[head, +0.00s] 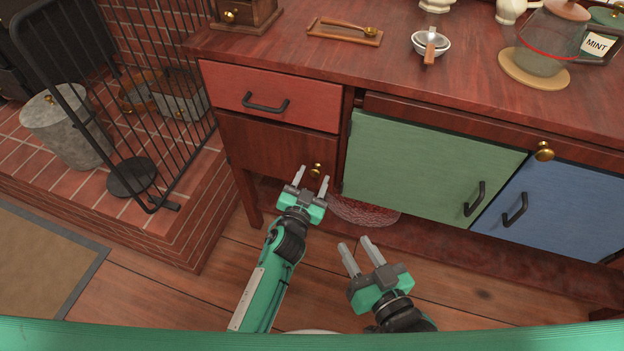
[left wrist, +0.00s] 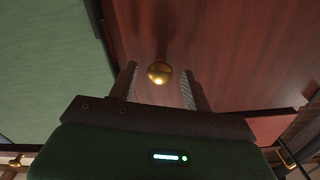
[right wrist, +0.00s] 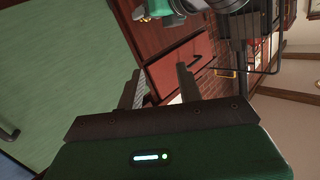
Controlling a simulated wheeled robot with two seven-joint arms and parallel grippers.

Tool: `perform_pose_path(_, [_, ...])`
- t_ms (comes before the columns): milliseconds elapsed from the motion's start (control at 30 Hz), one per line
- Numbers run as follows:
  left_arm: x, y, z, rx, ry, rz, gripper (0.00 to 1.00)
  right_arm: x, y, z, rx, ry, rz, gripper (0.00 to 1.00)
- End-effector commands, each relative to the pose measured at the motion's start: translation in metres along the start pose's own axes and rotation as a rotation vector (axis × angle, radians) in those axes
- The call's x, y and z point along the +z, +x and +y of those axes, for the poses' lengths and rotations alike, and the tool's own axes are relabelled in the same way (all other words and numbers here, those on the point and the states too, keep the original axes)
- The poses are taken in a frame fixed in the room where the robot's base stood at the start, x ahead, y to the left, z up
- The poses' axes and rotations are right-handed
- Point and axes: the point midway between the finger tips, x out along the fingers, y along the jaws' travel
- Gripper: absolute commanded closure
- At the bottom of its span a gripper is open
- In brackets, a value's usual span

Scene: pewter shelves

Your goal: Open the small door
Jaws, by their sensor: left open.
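The small door (head: 255,144) is dark reddish-brown wood under the red drawer, and it looks shut. It has a round brass knob (head: 316,170) near its right edge. My left gripper (head: 313,175) is open in front of the door, with its fingertips at the knob. In the left wrist view the knob (left wrist: 160,73) shows between the two open fingers, with the door's wood (left wrist: 220,45) behind it. I cannot tell whether either finger touches the knob. My right gripper (head: 356,243) is open and empty, lower and to the right, in front of the cabinet.
A red drawer (head: 270,94) with a black handle is above the small door. A green door (head: 425,165) and a blue door (head: 555,212) are to the right. A black fire screen (head: 150,100) and brick hearth stand at the left. The floor before the cabinet is clear.

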Motion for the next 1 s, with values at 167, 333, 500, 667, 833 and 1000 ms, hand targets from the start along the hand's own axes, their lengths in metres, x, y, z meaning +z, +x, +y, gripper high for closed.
perform_pose_path(167, [0.000, 0.000, 0.000, 0.000, 0.000, 0.000, 0.58, 0.000, 0.000, 0.000, 0.000, 0.000, 0.000, 0.64])
perform_pose_path(333, [0.000, 0.000, 0.000, 0.000, 0.000, 0.000, 0.91, 0.000, 0.000, 0.000, 0.000, 0.000, 0.000, 0.64])
perform_pose_path(500, [0.000, 0.000, 0.000, 0.000, 0.000, 0.000, 1.00, 0.000, 0.000, 0.000, 0.000, 0.001, 0.000, 0.64])
perform_pose_path(667, [0.000, -0.002, 0.000, 0.005, 0.001, 0.001, 1.00, 0.000, 0.000, -0.001, 0.000, 0.002, -0.012, 0.64])
perform_pose_path(833, [-0.001, -0.008, -0.002, 0.025, 0.003, 0.006, 1.00, 0.025, -0.011, -0.005, -0.004, 0.017, -0.143, 0.64])
perform_pose_path(1000, [-0.001, -0.018, -0.004, 0.060, 0.003, 0.014, 1.00, 0.029, -0.016, 0.005, 0.021, 0.001, -0.269, 0.64])
